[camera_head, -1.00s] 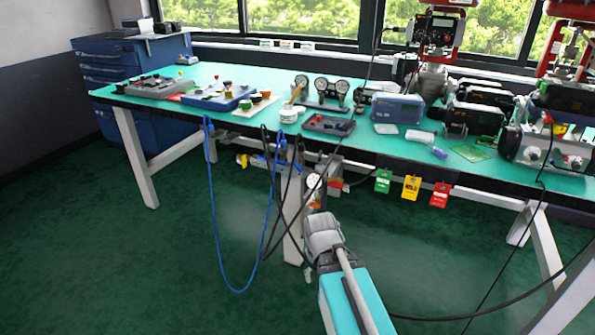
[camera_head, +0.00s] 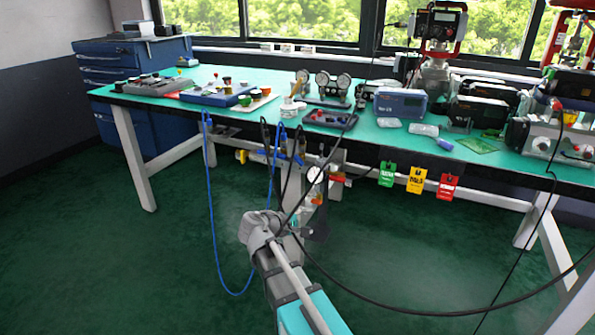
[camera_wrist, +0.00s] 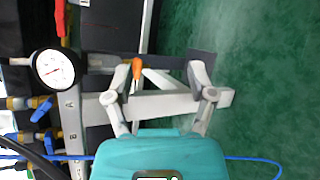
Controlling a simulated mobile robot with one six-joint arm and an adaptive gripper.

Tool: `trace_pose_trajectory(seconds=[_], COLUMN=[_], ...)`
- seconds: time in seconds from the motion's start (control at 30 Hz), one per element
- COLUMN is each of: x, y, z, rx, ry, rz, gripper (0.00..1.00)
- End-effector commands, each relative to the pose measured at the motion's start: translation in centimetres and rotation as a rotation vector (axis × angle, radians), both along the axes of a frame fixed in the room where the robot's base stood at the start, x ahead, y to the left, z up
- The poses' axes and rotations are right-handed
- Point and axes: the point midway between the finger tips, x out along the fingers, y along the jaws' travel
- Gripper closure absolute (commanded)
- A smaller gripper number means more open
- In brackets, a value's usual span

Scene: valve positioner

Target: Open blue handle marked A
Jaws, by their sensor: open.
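Two blue handles show at the left of the wrist view: the upper one (camera_wrist: 41,108) and the lower one (camera_wrist: 40,141), each beside brass-coloured fittings. In the head view, the blue handle area (camera_head: 281,153) is under the table's front edge. My gripper (camera_wrist: 152,66) is open and empty, its two fingers wide apart. It is to the right of the blue handles in the wrist view, with an orange handle (camera_wrist: 137,69) appearing between its fingers.
A round white gauge (camera_wrist: 53,69) is above the blue handles in the wrist view. A blue hose (camera_head: 212,220) and black cables hang below the green table (camera_head: 240,72). Green, yellow and red tags (camera_head: 416,180) hang at the right. The floor at left is clear.

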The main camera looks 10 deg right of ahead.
Motion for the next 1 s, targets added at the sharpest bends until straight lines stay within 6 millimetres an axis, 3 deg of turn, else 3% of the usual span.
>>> trace_pose_trajectory(seconds=[0.2, 0.5, 0.7, 1.0], x=[3.4, 5.4, 5.6, 5.6], y=[4.4, 10.0, 11.3, 11.3], z=[3.0, 6.8, 7.7, 7.7], rx=[-0.326, -0.658, -0.730, -0.732], ry=[0.001, -0.001, -0.001, -0.001], rz=[0.126, 0.213, 0.226, 0.226], gripper=[0.29, 0.29, 0.29, 0.29])
